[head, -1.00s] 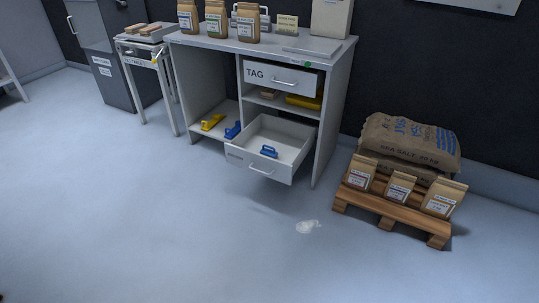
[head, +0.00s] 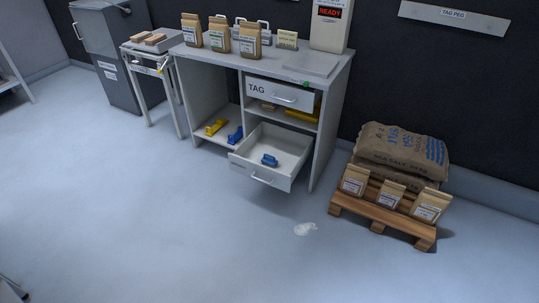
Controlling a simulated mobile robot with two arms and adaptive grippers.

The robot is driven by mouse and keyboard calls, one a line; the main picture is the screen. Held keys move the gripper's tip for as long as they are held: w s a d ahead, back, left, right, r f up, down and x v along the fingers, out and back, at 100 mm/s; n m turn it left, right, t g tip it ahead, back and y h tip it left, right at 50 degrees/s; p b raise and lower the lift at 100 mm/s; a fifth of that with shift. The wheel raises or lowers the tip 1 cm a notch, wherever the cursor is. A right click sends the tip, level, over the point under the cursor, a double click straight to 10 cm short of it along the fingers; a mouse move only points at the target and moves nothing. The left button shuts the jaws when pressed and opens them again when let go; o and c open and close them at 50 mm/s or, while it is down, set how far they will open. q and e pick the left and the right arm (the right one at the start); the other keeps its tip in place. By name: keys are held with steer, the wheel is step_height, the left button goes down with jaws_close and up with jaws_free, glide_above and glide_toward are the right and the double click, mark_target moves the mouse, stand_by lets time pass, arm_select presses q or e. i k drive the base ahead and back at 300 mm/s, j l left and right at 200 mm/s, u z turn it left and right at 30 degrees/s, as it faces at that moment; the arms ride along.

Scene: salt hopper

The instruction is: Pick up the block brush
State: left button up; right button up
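Several brush-like things show, and I cannot tell for certain which is the block brush. A blue-handled one (head: 269,160) lies in the open lower drawer (head: 262,180) of the grey workbench. Another blue one (head: 235,135) and a yellow one (head: 215,128) lie on the bench's low left shelf. Brown block-shaped pieces (head: 155,39) lie on the small side stand (head: 133,47) to the left. Bristles are too small to make out. Neither of my grippers is in view.
Paper bags (head: 250,40) and a white unit reading READY (head: 331,25) stand on the bench top. A pallet (head: 382,216) with sacks (head: 400,150) and small bags stands at the right. The foreground floor is mostly clear.

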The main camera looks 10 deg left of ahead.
mark_target(266, 161)
steer(key=i, duration=1.75)
